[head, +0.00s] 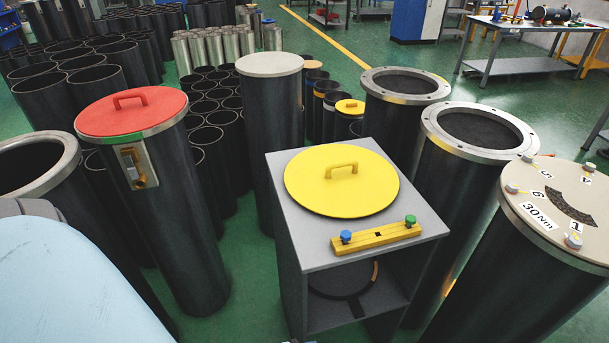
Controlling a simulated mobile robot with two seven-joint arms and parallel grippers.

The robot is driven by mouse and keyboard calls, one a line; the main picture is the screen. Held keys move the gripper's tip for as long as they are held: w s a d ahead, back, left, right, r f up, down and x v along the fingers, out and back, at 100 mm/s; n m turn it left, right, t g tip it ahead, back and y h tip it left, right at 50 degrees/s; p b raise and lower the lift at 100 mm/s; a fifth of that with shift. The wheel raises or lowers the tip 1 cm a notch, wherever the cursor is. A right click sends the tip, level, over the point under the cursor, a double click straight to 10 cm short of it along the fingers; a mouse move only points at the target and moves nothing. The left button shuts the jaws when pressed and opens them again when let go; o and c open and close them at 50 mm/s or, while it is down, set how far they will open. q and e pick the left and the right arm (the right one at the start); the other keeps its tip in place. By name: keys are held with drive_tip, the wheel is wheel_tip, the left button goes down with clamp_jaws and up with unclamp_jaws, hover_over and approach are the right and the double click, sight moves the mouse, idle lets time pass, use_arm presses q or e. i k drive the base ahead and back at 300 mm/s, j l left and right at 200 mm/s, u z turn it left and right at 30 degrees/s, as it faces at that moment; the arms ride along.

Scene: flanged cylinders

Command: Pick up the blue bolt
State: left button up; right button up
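The blue bolt (346,236) stands upright at the left end of a yellow bar (377,239) near the front edge of a grey stand's top (285,213). A green bolt (410,220) stands at the bar's right end. A round yellow lid (341,181) with a handle lies on the stand just behind the bar. Neither gripper shows in the head view. Nothing covers the blue bolt.
A dark cylinder with a red lid (131,110) stands left of the stand. Flanged cylinders (478,132) stand behind and right, one with a numbered, bolted cover (560,211). Green floor (245,285) shows left of the stand. A workbench (537,22) stands far back right.

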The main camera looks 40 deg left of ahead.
sight(345, 235)
drive_tip(key=u, duration=0.9)
